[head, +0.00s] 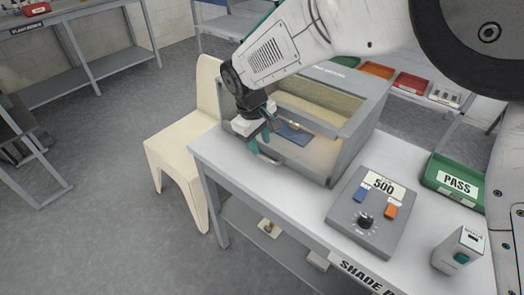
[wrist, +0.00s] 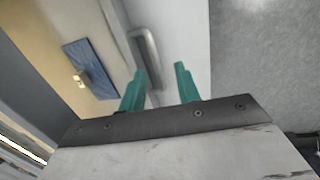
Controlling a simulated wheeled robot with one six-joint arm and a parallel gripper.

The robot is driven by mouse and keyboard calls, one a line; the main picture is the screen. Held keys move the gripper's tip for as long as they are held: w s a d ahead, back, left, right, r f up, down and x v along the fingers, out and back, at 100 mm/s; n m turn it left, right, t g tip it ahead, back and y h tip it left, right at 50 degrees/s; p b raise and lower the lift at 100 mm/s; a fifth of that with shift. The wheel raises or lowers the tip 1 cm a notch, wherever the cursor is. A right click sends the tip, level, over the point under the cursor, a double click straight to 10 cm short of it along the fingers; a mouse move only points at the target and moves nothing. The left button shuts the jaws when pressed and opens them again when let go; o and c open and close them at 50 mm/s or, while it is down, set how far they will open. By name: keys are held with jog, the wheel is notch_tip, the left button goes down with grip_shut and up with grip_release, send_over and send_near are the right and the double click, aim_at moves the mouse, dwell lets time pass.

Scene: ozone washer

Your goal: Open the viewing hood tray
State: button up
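The viewing hood (head: 347,150) is a grey box with a clear sloping top on the white table. A blue swatch (head: 295,134) with a small pale piece on it lies inside on a lit floor; the swatch also shows in the wrist view (wrist: 90,68). A grey bar handle (wrist: 147,55) is on the tray's pale front. My gripper (head: 263,138) is at the hood's front left side, its teal fingers pointing down. In the wrist view my gripper (wrist: 160,82) is open, with the handle just beyond the fingertips, nearer the left finger. Contact cannot be told.
A grey control box (head: 372,210) marked 500 stands right of the hood. A cream chair (head: 182,155) stands close to the table's left edge. Open floor (head: 95,200) lies left.

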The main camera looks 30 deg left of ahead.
aim_at(262, 157)
jog(key=shift+n+y, duration=0.3)
jog(key=shift+w+a+f, duration=0.1)
jog(key=shift+w+f, duration=0.3)
jog(key=shift+f, duration=0.65)
jog(key=shift+w+a+f, duration=0.1)
jog(key=shift+w+f, duration=0.3)
jog(key=shift+f, duration=0.65)
jog(key=shift+w+a+f, duration=0.1)
jog(key=shift+w+f, duration=0.3)
jog(key=shift+f, duration=0.65)
grip_shut()
